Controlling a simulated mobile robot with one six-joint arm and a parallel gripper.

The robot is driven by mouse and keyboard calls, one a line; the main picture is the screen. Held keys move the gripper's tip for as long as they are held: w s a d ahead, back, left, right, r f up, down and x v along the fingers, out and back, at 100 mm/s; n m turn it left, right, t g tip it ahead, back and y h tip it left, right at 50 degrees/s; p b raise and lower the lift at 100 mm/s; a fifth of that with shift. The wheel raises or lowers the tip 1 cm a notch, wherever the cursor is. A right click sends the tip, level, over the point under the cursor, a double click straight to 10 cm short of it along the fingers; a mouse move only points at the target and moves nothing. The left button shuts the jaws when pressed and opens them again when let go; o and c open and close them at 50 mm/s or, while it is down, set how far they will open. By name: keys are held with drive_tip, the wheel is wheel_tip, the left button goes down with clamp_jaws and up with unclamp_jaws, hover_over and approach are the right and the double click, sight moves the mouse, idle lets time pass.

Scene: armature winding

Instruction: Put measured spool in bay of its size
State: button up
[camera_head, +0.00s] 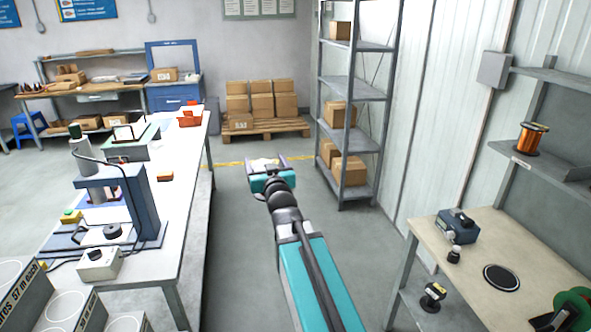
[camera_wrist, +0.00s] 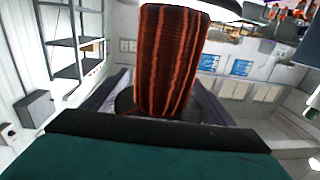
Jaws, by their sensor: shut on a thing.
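A spool wound with dark red and orange-brown wire (camera_wrist: 172,62) stands in my gripper in the wrist view, its dark flange at the lower end. My gripper (camera_head: 268,165) is shut on it, with the jaws on either side of the spool. In the head view my gripper is stretched out over the aisle floor, and the spool is hardly visible there. Grey bays (camera_head: 27,297) with round pale seats stand at the bottom left of the head view. One front is lettered "57 m each"; the other labels are cut off or out of view.
A long white bench (camera_head: 180,215) with a blue press (camera_head: 125,205) stands left of the arm. A wooden table (camera_head: 480,262) with a small meter (camera_head: 457,226) stands right. A copper spool (camera_head: 531,138) sits on the wall shelf (camera_head: 545,160). A rack (camera_head: 352,92) and boxes stand ahead.

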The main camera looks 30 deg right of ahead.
drive_tip(key=a+r+n+y+b, duration=0.1)
drive_tip(key=a+r+n+y, duration=0.1)
drive_tip(key=a, duration=1.2)
drive_tip(key=shift+w+a+r+y, duration=0.2)
drive_tip(key=shift+w+r+y, duration=0.3)
drive_tip(key=shift+r, duration=0.45)
drive_tip(key=shift+s, duration=0.25)
